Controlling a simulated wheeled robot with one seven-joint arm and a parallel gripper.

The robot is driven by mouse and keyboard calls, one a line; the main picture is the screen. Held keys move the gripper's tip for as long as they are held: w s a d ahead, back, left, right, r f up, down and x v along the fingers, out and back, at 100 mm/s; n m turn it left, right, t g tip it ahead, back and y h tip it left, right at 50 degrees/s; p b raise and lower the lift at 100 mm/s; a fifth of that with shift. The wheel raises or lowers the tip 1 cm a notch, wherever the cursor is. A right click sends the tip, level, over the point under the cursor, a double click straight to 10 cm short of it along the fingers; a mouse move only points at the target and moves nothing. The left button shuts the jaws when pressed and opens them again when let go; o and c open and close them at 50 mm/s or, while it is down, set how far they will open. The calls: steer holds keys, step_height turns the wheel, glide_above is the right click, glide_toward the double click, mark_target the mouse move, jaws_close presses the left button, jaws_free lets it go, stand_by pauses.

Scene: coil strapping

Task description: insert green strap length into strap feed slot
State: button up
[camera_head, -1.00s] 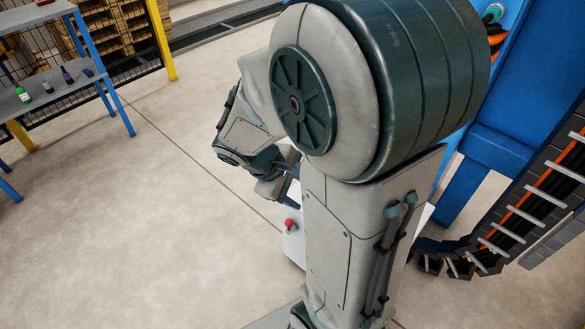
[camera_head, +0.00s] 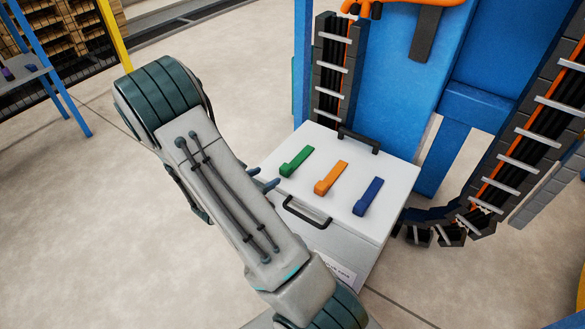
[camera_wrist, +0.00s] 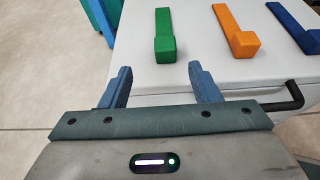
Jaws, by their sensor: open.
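The green strap length (camera_head: 296,162) lies on top of a white case (camera_head: 345,145), leftmost of three straps. It has a flat body with a raised block at its near end. In the wrist view the green strap (camera_wrist: 165,42) lies ahead of my gripper (camera_wrist: 160,82), between the lines of its two blue fingers. My gripper (camera_head: 265,180) is open and empty at the left edge of the case, partly hidden behind my arm in the head view. The strap feed slot cannot be made out in these frames.
An orange strap (camera_head: 331,177) and a blue strap (camera_head: 368,196) lie right of the green one. Black handles (camera_head: 307,213) stand on the case's near and far sides. A blue machine frame (camera_head: 400,90) with cable chains (camera_head: 510,160) rises behind. Floor at left is clear.

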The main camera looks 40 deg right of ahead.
mark_target(283, 169)
steer(key=b+x, duration=0.1)
steer(key=x, duration=0.5)
steer(key=shift+s, duration=0.1)
steer(key=x, duration=0.1)
steer(key=b+x, duration=0.1)
steer(key=x, duration=0.1)
steer(key=b+x, duration=0.1)
steer(key=x, duration=0.1)
steer(key=shift+s+d+f, duration=0.1)
steer(key=shift+s, duration=0.2)
steer(key=shift+c, duration=0.3)
jaws_close()
